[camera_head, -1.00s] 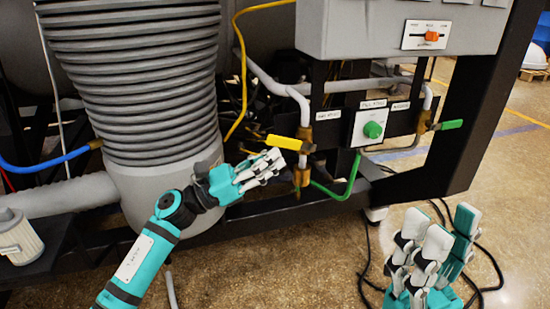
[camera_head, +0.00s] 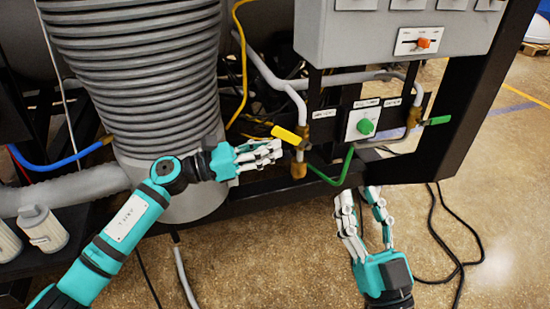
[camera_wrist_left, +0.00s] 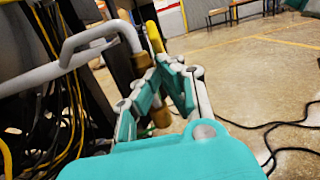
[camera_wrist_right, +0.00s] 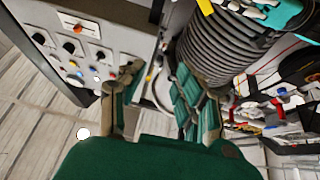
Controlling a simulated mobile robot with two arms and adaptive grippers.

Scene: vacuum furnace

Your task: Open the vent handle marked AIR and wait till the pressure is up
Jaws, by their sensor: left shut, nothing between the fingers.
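A yellow lever handle (camera_head: 287,135) sits on a brass valve (camera_head: 299,168) on the grey pipe, pointing left. The small sign beside it is too small to read surely. My left gripper (camera_head: 279,150) is shut and empty, its fingertips just below and close to the yellow handle; contact cannot be told. In the left wrist view the yellow handle (camera_wrist_left: 153,36) stands just beyond the closed fingertips. A green lever handle (camera_head: 437,120) is on another valve further right. My right gripper (camera_head: 359,192) is open and empty, low in front of the frame. No pressure reading is legible.
A white plate with a green knob (camera_head: 365,124) lies between the two valves. Above hangs a grey control box (camera_head: 380,35) with an orange switch (camera_head: 424,43). Ribbed bellows (camera_head: 135,70) stand left; black cables (camera_head: 455,230) lie on the floor.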

